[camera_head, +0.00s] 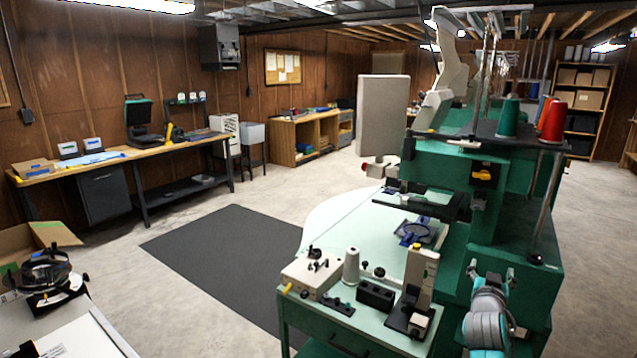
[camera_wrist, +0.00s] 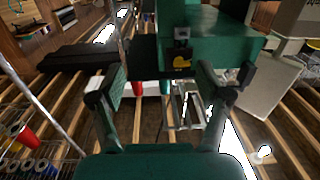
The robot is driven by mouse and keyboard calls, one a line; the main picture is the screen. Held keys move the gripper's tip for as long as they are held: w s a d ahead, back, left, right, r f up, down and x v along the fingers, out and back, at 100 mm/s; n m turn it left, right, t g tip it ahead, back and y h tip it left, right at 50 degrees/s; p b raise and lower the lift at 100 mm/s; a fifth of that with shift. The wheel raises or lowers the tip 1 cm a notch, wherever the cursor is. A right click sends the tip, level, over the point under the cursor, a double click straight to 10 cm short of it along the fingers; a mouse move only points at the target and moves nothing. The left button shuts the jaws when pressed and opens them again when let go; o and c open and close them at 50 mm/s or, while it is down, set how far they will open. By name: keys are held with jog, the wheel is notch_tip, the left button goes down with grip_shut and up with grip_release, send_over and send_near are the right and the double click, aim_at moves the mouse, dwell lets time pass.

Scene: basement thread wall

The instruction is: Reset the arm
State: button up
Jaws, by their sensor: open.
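My gripper (camera_head: 491,272) is at the lower right of the head view, its two fingers pointing up and away in front of the green embroidery machine (camera_head: 430,165). In the wrist view my gripper (camera_wrist: 161,72) shows its two fingers spread apart, with nothing held between them. The wrist picture is upside down, with the ceiling beams toward its bottom. The green machine (camera_wrist: 225,25) fills the upper middle there, beyond the fingers.
A pale green machine table (camera_head: 385,262) holds a white cone, a small box and tools, left of my gripper. Green (camera_head: 509,117) and red (camera_head: 552,121) thread cones stand above. A dark mat (camera_head: 225,255) lies on open floor. A workbench (camera_head: 120,160) lines the left wall.

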jog(key=s+a+f+n+y, duration=0.1)
jog(key=s+a+f+y, duration=0.1)
jog(key=s+a+f, duration=0.5)
jog(key=s+a+f+n+y, duration=0.1)
jog(key=s+a+f, duration=0.1)
jog(key=s+f, duration=0.5)
jog(key=s+a+f+n+y, duration=0.1)
jog(key=s+a+f+y, duration=0.1)
jog(key=s+a+f, duration=0.35)
jog(key=s+a+f+n+y, duration=0.1)
jog(key=s+a+f, duration=0.2)
jog(key=s+f, duration=0.5)
jog(key=s+a+r+n+y, duration=0.1)
jog(key=s+a, duration=0.2)
jog(key=s, duration=0.7)
jog(key=s+a+r+y, duration=0.1)
jog(key=s+a+r, duration=0.1)
jog(key=s, duration=0.9)
jog(key=s+a+r, duration=0.1)
jog(key=s+r, duration=0.3)
jog(key=s, duration=0.3)
jog(key=s+a+r+n+y, duration=0.1)
jog(key=s+r, duration=0.3)
jog(key=s, duration=0.4)
jog(key=shift+a+r, duration=0.25)
jog(key=shift+r, duration=0.1)
